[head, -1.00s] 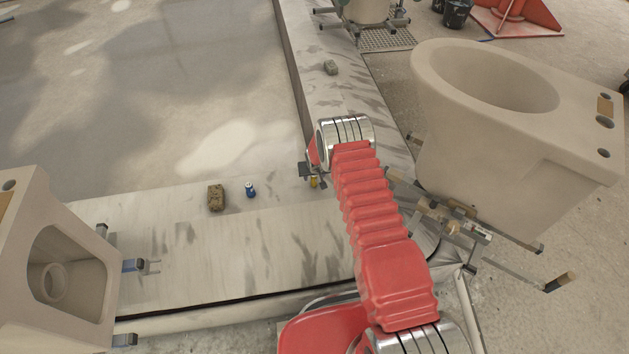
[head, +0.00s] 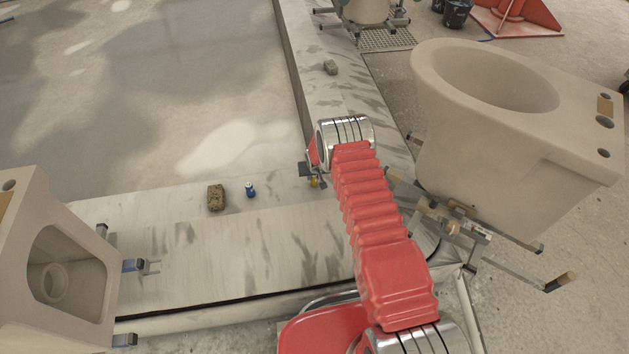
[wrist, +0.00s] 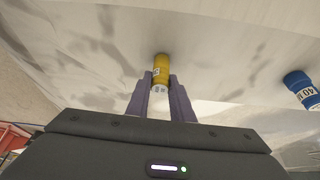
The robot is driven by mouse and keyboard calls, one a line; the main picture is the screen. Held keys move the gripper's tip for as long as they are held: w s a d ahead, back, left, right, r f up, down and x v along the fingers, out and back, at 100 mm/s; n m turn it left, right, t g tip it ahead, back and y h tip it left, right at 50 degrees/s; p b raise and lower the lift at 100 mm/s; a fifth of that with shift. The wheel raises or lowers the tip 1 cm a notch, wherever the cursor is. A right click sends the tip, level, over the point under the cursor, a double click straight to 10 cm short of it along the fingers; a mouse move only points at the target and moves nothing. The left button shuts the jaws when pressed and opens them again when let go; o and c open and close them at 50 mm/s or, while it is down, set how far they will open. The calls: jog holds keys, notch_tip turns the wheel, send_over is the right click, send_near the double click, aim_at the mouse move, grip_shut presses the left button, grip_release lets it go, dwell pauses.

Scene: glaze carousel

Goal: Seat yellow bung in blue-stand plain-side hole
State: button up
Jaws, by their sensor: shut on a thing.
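My gripper (wrist: 160,95) is shut on the yellow bung (wrist: 161,68), a small cylinder with a white label, held between the purple fingers. In the head view the yellow bung (head: 313,183) shows small beside my wrist, at the right of the pale ledge; I cannot tell whether it touches the ledge. The blue stand (head: 133,265) is at the left, with blue-marked arms under a beige toilet bowl (head: 85,250). One dark hole (head: 8,186) and part of a tan patch show on the bowl's upper left; the rest of that face is cut off by the frame.
A blue bung (head: 251,190) stands on the ledge (head: 200,250), beside a brown sponge-like block (head: 216,198); the blue bung also shows in the wrist view (wrist: 302,92). A second bowl (head: 520,140) stands at the right. A grey block (head: 331,67) lies on the far ledge.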

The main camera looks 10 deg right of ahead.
grip_shut()
jog(key=shift+r, duration=0.1)
jog(key=shift+r, duration=4.95)
jog(key=w+r+v, duration=0.1)
jog(key=w+v, duration=0.1)
jog(key=v, duration=1.8)
jog(key=s+r, duration=1.3)
jog(key=shift+s+d, duration=0.3)
jog(key=shift+s, duration=0.1)
jog(key=shift+r, duration=0.15)
